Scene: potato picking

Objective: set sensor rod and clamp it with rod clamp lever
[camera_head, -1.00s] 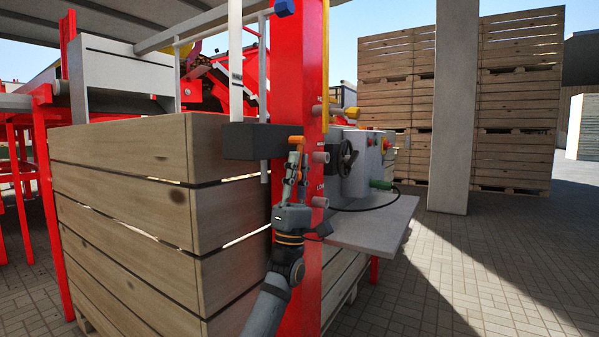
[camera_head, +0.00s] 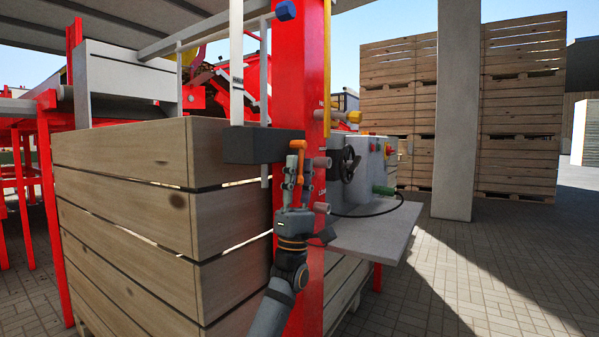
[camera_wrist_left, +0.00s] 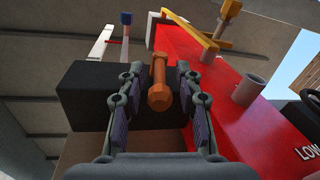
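The orange rod clamp lever (camera_head: 299,146) hangs at the right end of a dark block (camera_head: 250,146) beside the red post. A white upright rod (camera_head: 236,70), which looks like the sensor rod, stands at the block; a white piece also shows behind the block in the left wrist view (camera_wrist_left: 101,42). My left gripper (camera_head: 296,170) is raised from below at the lever. In the left wrist view its fingers (camera_wrist_left: 158,78) stand on either side of the orange lever (camera_wrist_left: 158,95), open, with gaps beside it. My right gripper is out of view.
The red post (camera_head: 314,80) carries several grey pegs and stands close right of the gripper. A grey control box (camera_head: 360,170) with a handwheel and a shelf (camera_head: 370,235) lie further right. A wooden crate (camera_head: 120,170) fills the left.

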